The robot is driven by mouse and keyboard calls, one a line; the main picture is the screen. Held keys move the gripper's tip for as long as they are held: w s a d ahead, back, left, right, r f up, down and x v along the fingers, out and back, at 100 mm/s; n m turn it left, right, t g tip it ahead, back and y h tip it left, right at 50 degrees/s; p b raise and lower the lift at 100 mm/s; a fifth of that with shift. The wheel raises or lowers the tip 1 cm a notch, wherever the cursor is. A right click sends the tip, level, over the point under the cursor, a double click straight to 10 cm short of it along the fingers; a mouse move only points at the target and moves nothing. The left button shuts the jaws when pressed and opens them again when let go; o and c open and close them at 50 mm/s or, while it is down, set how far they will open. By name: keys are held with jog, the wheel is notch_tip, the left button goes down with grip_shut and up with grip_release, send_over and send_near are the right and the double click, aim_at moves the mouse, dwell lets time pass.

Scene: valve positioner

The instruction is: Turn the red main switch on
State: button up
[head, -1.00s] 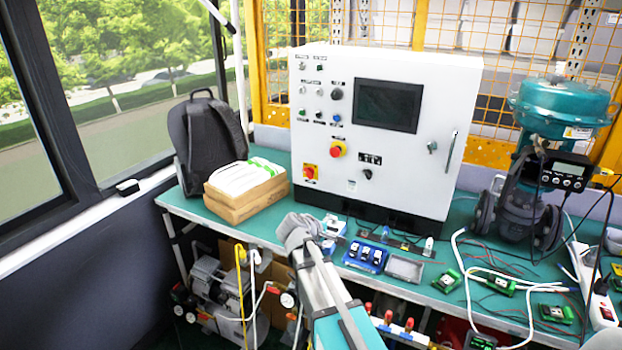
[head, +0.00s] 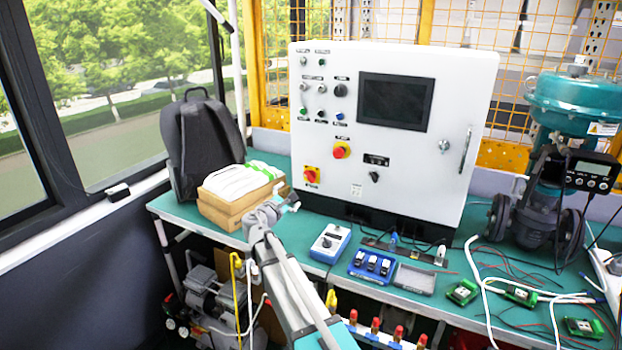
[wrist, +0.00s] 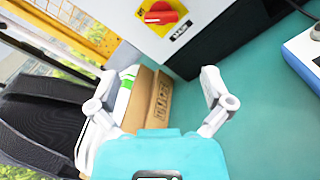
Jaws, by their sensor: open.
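The red main switch (head: 311,176) is a red knob on a yellow plate, low on the left of the white control cabinet's front (head: 400,175). In the wrist view the switch (wrist: 161,15) shows at the top, with a dark label under it whose text is partly legible as "MAIN". Its knob looks turned close to level in that view. My gripper (wrist: 160,100) is open and empty, its two fingers spread apart below the switch in the wrist view. In the head view my gripper (head: 280,205) is in front of the cabinet, below and left of the switch, apart from it.
A cardboard box with white packs (head: 236,205) and a black backpack (head: 203,145) stand left of the cabinet. A red button (head: 341,150) sits right of the switch.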

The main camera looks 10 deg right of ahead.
aim_at(308, 178)
jog(key=shift+w+d, duration=0.1)
jog(key=shift+d, duration=0.1)
jog(key=x, duration=1.3)
jog(key=shift+w+d, duration=0.2)
jog(key=c, duration=1)
jog(key=shift+c, duration=0.2)
